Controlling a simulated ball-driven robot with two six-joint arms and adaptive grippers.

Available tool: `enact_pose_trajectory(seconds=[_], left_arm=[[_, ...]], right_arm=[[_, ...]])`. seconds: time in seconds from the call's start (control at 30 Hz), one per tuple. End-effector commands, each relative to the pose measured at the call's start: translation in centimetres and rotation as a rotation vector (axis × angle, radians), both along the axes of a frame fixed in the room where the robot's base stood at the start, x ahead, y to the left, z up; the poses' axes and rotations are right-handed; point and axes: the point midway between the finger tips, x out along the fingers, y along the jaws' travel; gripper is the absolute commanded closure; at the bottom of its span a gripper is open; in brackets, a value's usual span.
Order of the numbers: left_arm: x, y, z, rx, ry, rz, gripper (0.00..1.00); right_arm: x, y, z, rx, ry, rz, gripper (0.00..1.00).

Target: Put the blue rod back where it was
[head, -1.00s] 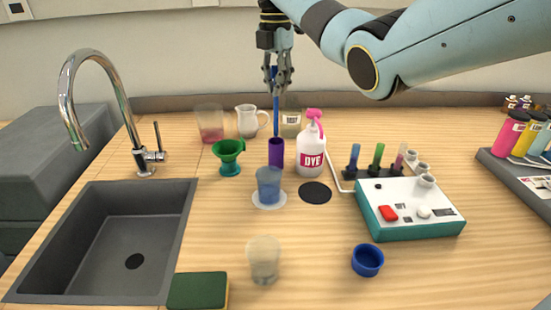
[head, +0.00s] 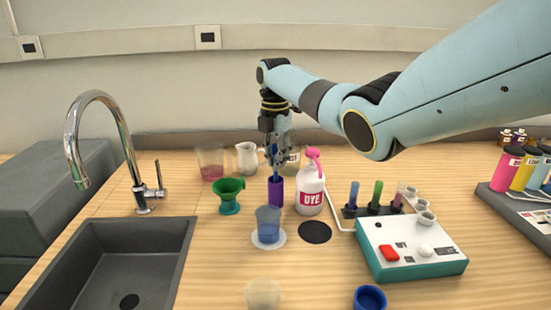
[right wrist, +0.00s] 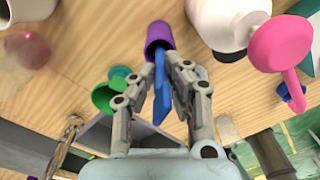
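The blue rod (head: 276,183) stands with its lower end inside the purple holder (head: 275,194), a narrow upright cup on the table. The rod (right wrist: 160,85) also shows in the right wrist view, running into the mouth of the purple holder (right wrist: 159,36). My right gripper (head: 278,155) is just above the holder, pointing down. In the right wrist view the fingers of my right gripper (right wrist: 163,68) lie on both sides of the rod and look closed on it. The rod's depth inside the holder is hidden. My left gripper is not in view.
Close to the holder stand a green funnel (head: 229,194), a white DYE bottle (head: 310,194) with a pink pump, and a blue cup (head: 268,224) on a coaster. Glass beakers and a white jug (head: 246,158) stand behind. A sink (head: 110,262) is at left.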

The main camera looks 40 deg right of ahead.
Motion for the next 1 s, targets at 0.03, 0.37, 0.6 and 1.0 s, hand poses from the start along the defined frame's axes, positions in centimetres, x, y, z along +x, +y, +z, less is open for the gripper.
enact_pose_trajectory(seconds=[0.03,0.37,0.6,1.0], left_arm=[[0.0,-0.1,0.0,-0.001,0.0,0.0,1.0],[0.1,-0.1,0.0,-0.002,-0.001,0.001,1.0],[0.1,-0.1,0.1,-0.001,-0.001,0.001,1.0],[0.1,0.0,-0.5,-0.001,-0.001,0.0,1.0]], right_arm=[[0.0,0.0,0.0,0.0,0.0,0.0,0.84],[0.0,0.0,0.0,0.0,0.0,0.0,0.66],[0.1,0.0,1.8,-0.001,-0.003,0.0,0.66],[0.2,0.0,10.2,-0.001,-0.003,0.0,0.66]])
